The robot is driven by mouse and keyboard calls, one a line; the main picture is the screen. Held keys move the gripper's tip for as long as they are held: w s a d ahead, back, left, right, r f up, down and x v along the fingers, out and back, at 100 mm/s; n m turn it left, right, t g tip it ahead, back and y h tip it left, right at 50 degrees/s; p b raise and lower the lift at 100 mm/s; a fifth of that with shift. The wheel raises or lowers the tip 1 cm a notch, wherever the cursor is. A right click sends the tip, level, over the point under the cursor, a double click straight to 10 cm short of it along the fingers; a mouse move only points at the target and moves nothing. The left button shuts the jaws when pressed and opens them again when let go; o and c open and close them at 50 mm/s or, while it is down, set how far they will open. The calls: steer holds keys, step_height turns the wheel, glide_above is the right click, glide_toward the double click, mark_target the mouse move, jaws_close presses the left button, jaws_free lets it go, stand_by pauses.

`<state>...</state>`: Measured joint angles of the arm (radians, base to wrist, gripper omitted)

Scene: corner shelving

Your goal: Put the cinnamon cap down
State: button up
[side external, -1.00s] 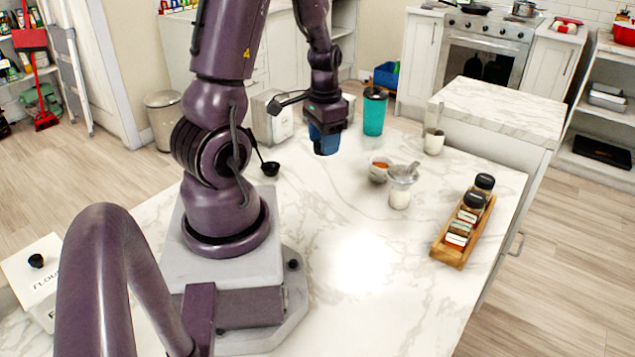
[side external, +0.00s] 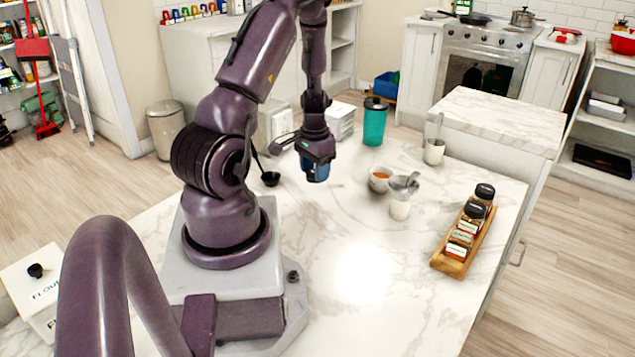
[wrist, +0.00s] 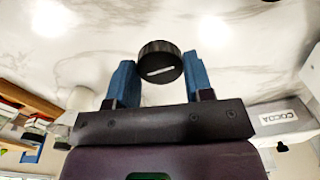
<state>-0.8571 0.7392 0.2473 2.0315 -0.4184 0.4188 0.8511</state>
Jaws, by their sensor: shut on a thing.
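My gripper (side external: 315,170) has blue fingers and hangs pointing down over the marble counter (side external: 400,290), right of my base. In the wrist view, the round black cap (wrist: 160,62) with a pale mark on it sits between the two blue fingers, and my gripper (wrist: 160,74) is shut on it. In the side view the cap is hidden by the fingers. The gap between the cap and the counter cannot be judged well. A wooden spice rack (side external: 448,266) stands at the right edge, with black-capped jars (side external: 484,195) behind; the front jars look uncapped.
A teal tumbler (side external: 375,124) stands beyond my gripper. A bowl of orange powder (side external: 379,180), a glass mortar-like cup (side external: 400,205) and a white cup (side external: 434,151) stand to its right. A black scoop (side external: 270,179) lies left. The front counter is clear.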

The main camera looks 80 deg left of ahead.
mark_target(318, 192)
steer(key=shift+w+a+f, duration=0.3)
steer(key=shift+a+f, duration=0.2)
steer(key=shift+f, duration=0.2)
steer(key=shift+w+a+f, duration=0.1)
steer(key=shift+a+f, duration=0.05)
steer(key=shift+f, duration=0.8)
steer(key=shift+w+a+f, duration=0.1)
steer(key=shift+f, duration=0.8)
steer(key=shift+s+f, duration=0.1)
steer(key=o, duration=1)
